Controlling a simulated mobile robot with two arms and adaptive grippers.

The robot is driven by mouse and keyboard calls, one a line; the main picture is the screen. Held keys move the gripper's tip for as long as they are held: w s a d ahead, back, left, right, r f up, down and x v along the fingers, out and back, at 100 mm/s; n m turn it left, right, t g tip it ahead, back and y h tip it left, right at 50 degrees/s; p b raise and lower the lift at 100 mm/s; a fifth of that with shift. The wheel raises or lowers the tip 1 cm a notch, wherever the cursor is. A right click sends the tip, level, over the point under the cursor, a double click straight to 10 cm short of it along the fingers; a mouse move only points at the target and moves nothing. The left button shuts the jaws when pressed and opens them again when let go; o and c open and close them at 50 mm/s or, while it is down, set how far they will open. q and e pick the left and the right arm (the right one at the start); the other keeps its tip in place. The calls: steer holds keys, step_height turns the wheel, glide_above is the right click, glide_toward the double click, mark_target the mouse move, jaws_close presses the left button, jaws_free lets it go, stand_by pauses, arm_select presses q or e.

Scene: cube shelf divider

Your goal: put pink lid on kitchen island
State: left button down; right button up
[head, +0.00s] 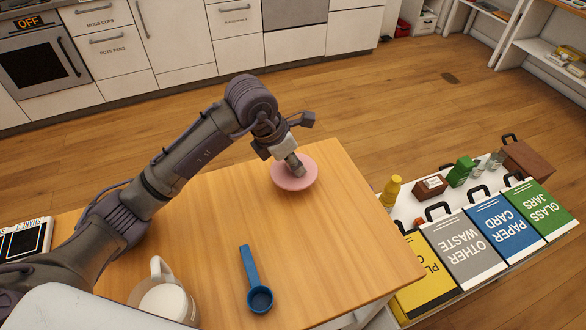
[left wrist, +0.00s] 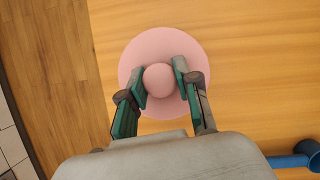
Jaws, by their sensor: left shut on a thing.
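The pink lid (head: 308,178) is round and lies on or just above the wooden top of the kitchen island (head: 210,255), near its far edge; I cannot tell if it touches the wood. In the left wrist view the lid (left wrist: 135,65) has a round knob in its middle. My left gripper (head: 297,168) is over the lid, and its two fingers are closed on the knob. The fingers also show on both sides of the knob in the left wrist view (left wrist: 160,82). My right gripper is in neither view.
The wood between the lid and the scoop is clear.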

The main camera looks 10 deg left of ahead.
mark_target(293, 172)
arm_select(q)
step_height(293, 172, down, 3)
steer(key=shift+s+f+p, duration=0.1)
steer(key=shift+f+p, duration=0.05)
steer(key=shift+p, duration=0.25)
steer(key=shift+f, duration=0.1)
steer(key=shift+f, duration=0.1)
steer(key=c, duration=0.8)
jaws_free()
steer(key=shift+r, duration=0.25)
steer(key=b+v, duration=0.1)
steer(key=v, duration=1)
steer(key=shift+r, duration=0.4)
